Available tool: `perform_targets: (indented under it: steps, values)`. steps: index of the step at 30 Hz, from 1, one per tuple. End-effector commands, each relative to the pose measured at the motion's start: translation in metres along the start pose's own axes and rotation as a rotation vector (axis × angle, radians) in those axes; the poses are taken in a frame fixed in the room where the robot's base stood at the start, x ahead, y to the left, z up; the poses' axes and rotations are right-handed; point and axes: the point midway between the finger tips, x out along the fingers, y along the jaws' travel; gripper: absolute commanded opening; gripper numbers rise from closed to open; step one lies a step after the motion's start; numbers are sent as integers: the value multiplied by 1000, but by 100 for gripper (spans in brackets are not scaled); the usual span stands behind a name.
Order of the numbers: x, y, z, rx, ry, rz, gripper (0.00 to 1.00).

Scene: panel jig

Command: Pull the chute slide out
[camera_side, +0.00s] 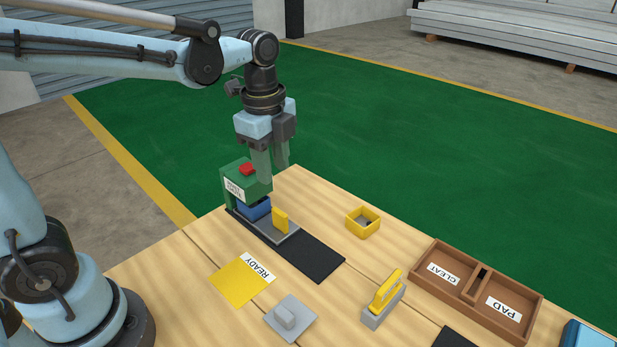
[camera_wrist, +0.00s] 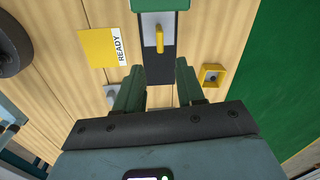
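The green chute (camera_side: 238,178) stands at the table's left back edge, with a white label and a red block on top. A blue piece (camera_side: 256,209) sits under its hood. The grey chute slide (camera_side: 273,227) lies on a black strip and reaches out from under the hood. Its upright yellow handle (camera_side: 280,220) also shows in the wrist view (camera_wrist: 159,40). My gripper (camera_side: 273,172) is open and empty, pointing down above the chute area. In the wrist view the handle lies beyond my open fingertips (camera_wrist: 158,68), apart from them.
A yellow READY card (camera_side: 238,281), a grey plate with a knob (camera_side: 289,317) and a grey block with a yellow handle (camera_side: 384,303) lie in front. A small yellow box (camera_side: 362,221) and a brown CLEAT/PAD tray (camera_side: 421,251) are to the right. The black strip's outer end is bare.

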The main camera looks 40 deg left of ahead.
Motion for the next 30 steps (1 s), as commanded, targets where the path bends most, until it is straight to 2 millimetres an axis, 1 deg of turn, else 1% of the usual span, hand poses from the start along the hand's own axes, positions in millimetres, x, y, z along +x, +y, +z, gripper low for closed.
perform_targets:
  steps: [1, 4, 8, 11, 24, 30]
  values:
    - [1, -4, -2, 55, -4, 22, 38]
    - [3, -6, -3, 128, -7, 49, 38]
    - [8, -6, -3, 155, -7, 59, 38]
    - [17, -6, -3, 154, -7, 58, 38]
    - [82, -2, -2, 151, -7, 56, 38]
    - [108, -1, -2, 151, -7, 56, 38]
